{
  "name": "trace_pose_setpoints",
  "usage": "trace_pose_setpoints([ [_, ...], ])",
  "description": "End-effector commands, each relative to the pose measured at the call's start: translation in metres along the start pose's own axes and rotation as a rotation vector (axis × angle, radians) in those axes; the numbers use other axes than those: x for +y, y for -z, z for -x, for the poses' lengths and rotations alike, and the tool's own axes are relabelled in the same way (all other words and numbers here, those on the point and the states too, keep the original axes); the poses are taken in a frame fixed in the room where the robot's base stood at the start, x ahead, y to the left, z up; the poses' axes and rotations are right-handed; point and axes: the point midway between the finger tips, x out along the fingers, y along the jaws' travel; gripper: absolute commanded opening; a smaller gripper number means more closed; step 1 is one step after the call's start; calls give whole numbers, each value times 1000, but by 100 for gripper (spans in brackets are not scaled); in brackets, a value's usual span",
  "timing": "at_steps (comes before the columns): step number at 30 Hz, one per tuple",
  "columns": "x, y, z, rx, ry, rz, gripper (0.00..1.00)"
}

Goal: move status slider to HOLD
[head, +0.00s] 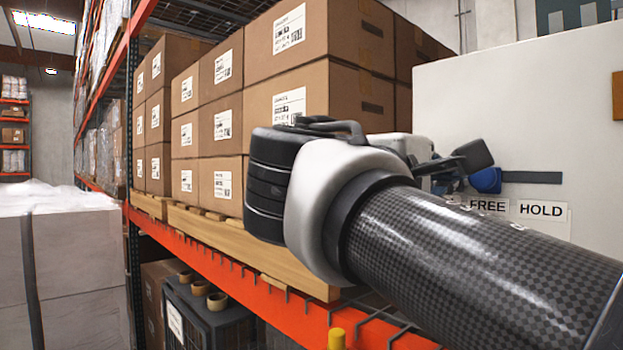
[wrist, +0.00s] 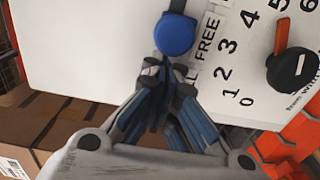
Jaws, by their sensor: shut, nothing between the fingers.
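The status slider's round blue knob (head: 487,180) sits on a pale panel (head: 520,110), above the FREE label (head: 490,206). A dark slot (head: 533,177) runs right from the knob above the HOLD label (head: 541,210). The wrist view shows the blue knob (wrist: 174,34) beside the FREE label (wrist: 207,36); another label is partly hidden by my fingers. My gripper (wrist: 158,66) is shut and empty, its tips right by the knob's edge on the side away from HOLD. I cannot tell whether they touch. In the head view my wrist hides part of the gripper (head: 455,170).
A black dial (wrist: 291,70) with an orange pointer and printed numbers is on the same panel. Stacked cartons (head: 315,95) on a pallet stand on an orange rack beam (head: 225,262) left of the panel. A wrapped pallet load (head: 75,265) stands at far left.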

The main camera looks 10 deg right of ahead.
Motion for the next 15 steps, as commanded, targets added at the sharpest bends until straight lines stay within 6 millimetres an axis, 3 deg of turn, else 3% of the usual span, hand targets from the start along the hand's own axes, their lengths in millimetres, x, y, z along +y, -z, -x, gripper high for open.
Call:
trace_pose_setpoints([
  [15,0,-16,0,0,0,-1,0],
])
